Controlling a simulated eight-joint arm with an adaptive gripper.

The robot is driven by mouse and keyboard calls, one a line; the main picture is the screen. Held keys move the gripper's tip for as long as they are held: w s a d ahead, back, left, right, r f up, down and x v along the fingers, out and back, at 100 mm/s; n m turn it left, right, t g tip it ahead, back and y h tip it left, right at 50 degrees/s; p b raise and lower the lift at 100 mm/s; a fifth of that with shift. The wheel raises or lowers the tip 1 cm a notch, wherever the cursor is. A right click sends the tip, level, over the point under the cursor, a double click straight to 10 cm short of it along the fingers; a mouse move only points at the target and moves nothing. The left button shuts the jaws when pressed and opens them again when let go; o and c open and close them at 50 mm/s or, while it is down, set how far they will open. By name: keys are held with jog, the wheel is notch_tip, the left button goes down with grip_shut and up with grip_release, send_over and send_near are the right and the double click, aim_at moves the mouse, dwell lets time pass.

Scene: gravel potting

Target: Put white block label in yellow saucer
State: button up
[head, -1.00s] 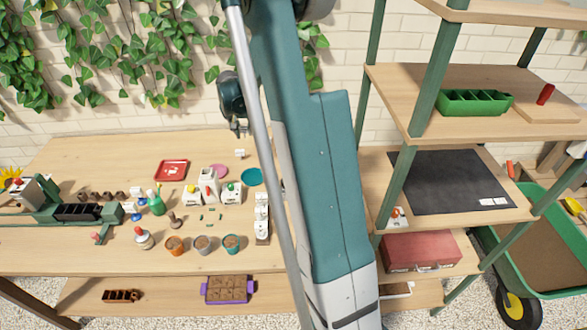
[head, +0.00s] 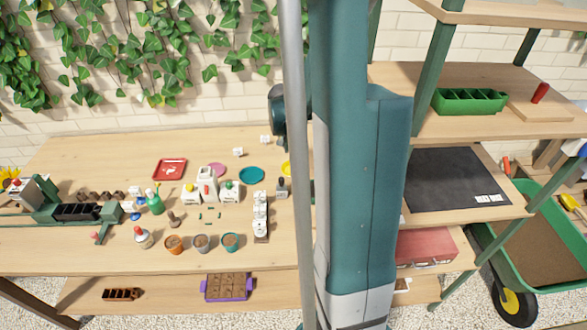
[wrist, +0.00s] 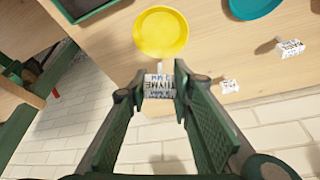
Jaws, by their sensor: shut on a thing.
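In the wrist view my gripper (wrist: 160,92) is shut on a white block label (wrist: 160,83) with dark lettering that seems to read THYME. The yellow saucer (wrist: 160,33) lies on the table just beyond the held label in that view and looks empty. The label appears apart from the saucer; its height above the table is hard to tell. In the head view the yellow saucer (head: 287,168) shows only in part beside my arm, which hides the gripper's fingers and the held label.
Two other white labels (wrist: 290,47) (wrist: 229,86) are on the table near the back edge. A teal saucer (wrist: 255,8) lies beside the yellow one. A dark-edged tray (wrist: 88,8), bottles, pots and a red tray (head: 170,169) also occupy the table. A shelf (head: 470,125) stands at right.

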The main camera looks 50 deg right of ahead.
send_over(295, 168)
jog(key=a, duration=0.2)
jog(key=shift+s+d+f+b, duration=0.15)
jog(key=shift+f+b, duration=0.1)
jog(key=shift+f, duration=1.2)
jog(key=shift+s+f+b, duration=0.15)
jog(key=shift+f+b, duration=0.05)
jog(key=shift+f, duration=1.25)
jog(key=shift+f, duration=0.1)
jog(key=shift+f+b, duration=0.35)
jog(key=shift+f, duration=1.65)
jog(key=shift+f, duration=0.2)
jog(key=o, duration=0.4)
jog(key=shift+o, duration=0.2)
jog(key=shift+r, duration=0.25)
